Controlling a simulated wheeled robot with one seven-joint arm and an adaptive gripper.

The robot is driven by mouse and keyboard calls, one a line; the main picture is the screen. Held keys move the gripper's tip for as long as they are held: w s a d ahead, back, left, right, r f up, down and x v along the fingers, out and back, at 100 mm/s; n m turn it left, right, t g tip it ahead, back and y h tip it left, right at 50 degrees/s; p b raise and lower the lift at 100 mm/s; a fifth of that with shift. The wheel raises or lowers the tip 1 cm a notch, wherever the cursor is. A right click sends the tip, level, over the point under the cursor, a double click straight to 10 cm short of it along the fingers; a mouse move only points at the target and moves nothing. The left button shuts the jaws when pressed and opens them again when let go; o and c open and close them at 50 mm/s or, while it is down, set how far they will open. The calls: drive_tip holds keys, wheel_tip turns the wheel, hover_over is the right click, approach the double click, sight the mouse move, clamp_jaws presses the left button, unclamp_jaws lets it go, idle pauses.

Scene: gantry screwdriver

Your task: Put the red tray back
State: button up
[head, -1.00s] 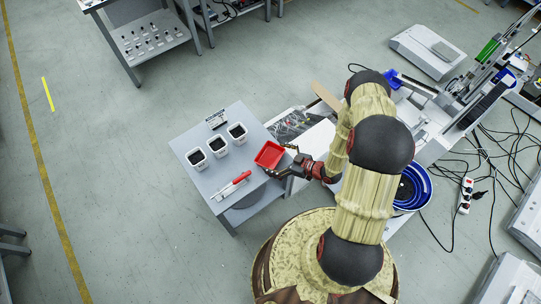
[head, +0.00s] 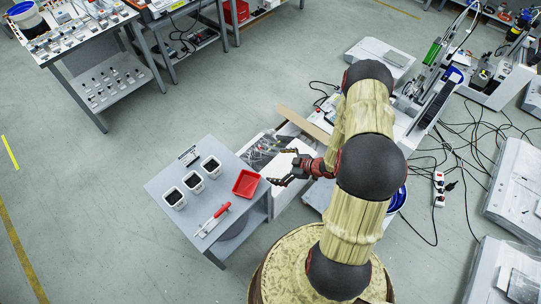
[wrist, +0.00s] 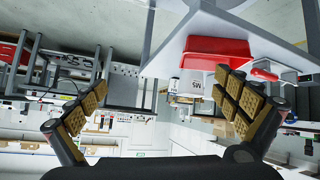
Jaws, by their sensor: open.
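The red tray (head: 246,183) lies on the grey side table (head: 165,184), near the table's right edge. My gripper (head: 272,180) is just to the right of the tray, apart from it, over the table's right edge. In the wrist view the gripper (wrist: 160,115) has its fingers spread wide with nothing between them. The red tray (wrist: 214,52) shows there beyond the right finger, at the upper right, on the table top.
Several white cups (head: 193,181) with dark contents and a red-handled tool (head: 213,219) share the table. A clear bin (head: 262,150) stands behind its right side. A blue bowl (head: 398,200) is partly hidden by my arm. Cables lie on the floor at right.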

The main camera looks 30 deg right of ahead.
drive_tip(key=w+d+r+m+h, duration=0.1)
drive_tip(key=w+d+r+h, duration=0.25)
drive_tip(key=r, duration=0.55)
drive_tip(key=w+d+r+h, duration=0.2)
drive_tip(key=w+d+r, duration=0.25)
drive_tip(key=r, duration=0.45)
wheel_tip(320, 180, up, 14)
drive_tip(key=a+m+g+h, duration=0.1)
drive_tip(key=a+m+h, duration=0.1)
drive_tip(key=m+h, duration=0.1)
drive_tip(key=s+a+r+m+g, duration=0.1)
drive_tip(key=s+a+r+m, duration=0.1)
drive_tip(key=s+a+r, duration=0.35)
drive_tip(key=s+a+r+m, duration=0.1)
drive_tip(key=s+a+r, duration=0.2)
drive_tip(key=s+r, duration=0.4)
drive_tip(key=s+a+r+y, duration=0.1)
drive_tip(key=s+a+r, duration=0.1)
drive_tip(key=s+a, duration=0.3)
drive_tip(key=s+a+r+m+g+y, duration=0.1)
drive_tip(key=s+a+r, duration=0.2)
drive_tip(key=s+a, duration=0.3)
drive_tip(key=s, duration=0.4)
drive_tip(key=shift+s+a+r+m+y, duration=0.15)
drive_tip(key=shift+s+m+y, duration=0.05)
drive_tip(key=shift+m+y, duration=0.15)
drive_tip(key=shift+c, duration=0.8)
